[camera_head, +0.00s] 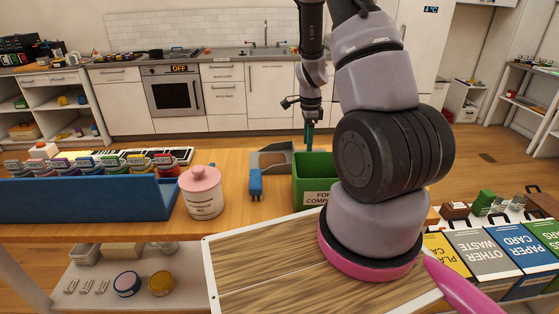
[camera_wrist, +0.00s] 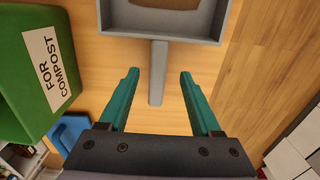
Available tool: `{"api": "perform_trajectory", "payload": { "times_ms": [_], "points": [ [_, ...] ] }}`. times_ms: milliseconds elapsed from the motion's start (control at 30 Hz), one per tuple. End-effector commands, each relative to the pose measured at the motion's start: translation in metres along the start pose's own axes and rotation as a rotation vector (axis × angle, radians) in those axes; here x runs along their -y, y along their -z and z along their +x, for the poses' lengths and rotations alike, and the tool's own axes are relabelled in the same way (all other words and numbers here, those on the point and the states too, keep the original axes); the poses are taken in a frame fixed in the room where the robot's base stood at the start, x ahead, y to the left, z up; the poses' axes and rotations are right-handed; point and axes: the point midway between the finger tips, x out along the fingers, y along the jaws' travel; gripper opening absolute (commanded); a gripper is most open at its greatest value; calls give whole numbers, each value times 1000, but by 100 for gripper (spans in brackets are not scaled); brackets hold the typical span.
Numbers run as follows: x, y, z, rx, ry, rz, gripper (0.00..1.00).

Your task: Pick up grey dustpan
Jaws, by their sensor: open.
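The grey dustpan (camera_head: 257,161) lies on the wooden table, left of and behind the green compost bin in the head view. In the wrist view its tray (camera_wrist: 175,28) is at the top, cut off by the frame edge, with a brown patch inside. Its straight handle (camera_wrist: 158,88) points toward my gripper (camera_wrist: 159,72). The two teal fingers are open, one on each side of the handle in the picture, and touch nothing visible. I cannot tell how far above the handle they are. In the head view my gripper (camera_head: 309,138) is partly hidden behind the bin.
The green compost bin (camera_head: 312,182) stands close beside my gripper. A blue object (camera_head: 255,184) lies in front of the dustpan. A pink-lidded jar (camera_head: 203,195) and a long blue box (camera_head: 85,200) stand further left. Wooden floor shows beyond the table.

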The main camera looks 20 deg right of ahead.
Motion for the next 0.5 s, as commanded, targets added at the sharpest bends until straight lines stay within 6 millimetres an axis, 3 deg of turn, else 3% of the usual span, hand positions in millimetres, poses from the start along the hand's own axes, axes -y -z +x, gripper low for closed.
{"api": "perform_trajectory", "payload": {
  "times_ms": [233,500],
  "points": [
    [-3,-3,37,0,-3,1,65],
    [-3,-4,43,1,0,0,65]
  ]
}}
